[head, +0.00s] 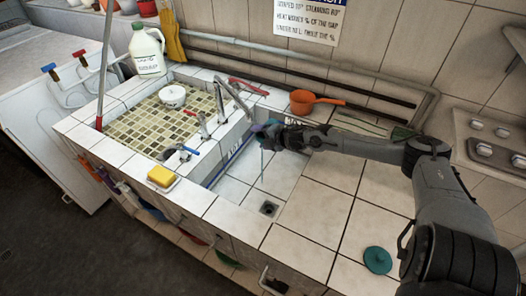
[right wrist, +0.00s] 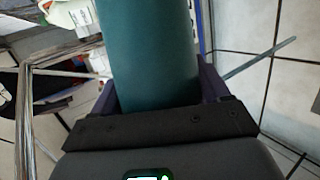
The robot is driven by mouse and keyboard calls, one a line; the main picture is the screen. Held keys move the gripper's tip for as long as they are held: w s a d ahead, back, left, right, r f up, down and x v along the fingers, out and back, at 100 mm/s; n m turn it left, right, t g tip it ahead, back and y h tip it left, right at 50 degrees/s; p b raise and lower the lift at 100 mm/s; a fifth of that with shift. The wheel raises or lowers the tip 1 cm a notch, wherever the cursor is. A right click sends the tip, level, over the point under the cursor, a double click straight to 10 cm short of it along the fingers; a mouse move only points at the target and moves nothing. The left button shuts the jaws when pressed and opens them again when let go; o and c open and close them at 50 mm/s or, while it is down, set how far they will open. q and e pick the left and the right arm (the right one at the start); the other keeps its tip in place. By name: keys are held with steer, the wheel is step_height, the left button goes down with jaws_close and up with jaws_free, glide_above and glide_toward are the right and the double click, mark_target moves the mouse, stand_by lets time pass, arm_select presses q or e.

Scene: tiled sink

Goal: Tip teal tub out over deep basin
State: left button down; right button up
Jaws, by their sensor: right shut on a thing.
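The teal tub (right wrist: 155,55) fills the upper middle of the right wrist view, between the purple fingers of my right gripper (right wrist: 155,85). In the head view my right gripper (head: 265,131) is shut on it above the deep basin (head: 234,190), near the basin's back left side. Only a small bluish part of the tub (head: 272,122) shows there, so its tilt and contents are hard to tell. A thin pale line (head: 262,160) runs down below the gripper; I cannot tell whether it is liquid. The basin's drain (head: 268,208) is visible. My left gripper is not in view.
Taps (head: 203,127) stand between the deep basin and the shallow mosaic basin (head: 150,125), which holds a white bowl (head: 172,96). An orange dipper (head: 305,101) lies behind. A yellow sponge (head: 161,176) is at the left front, a teal lid (head: 377,260) at the right front.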

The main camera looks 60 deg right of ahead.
steer(key=shift+a, duration=0.1)
steer(key=shift+h, duration=0.4)
steer(key=shift+n, duration=0.3)
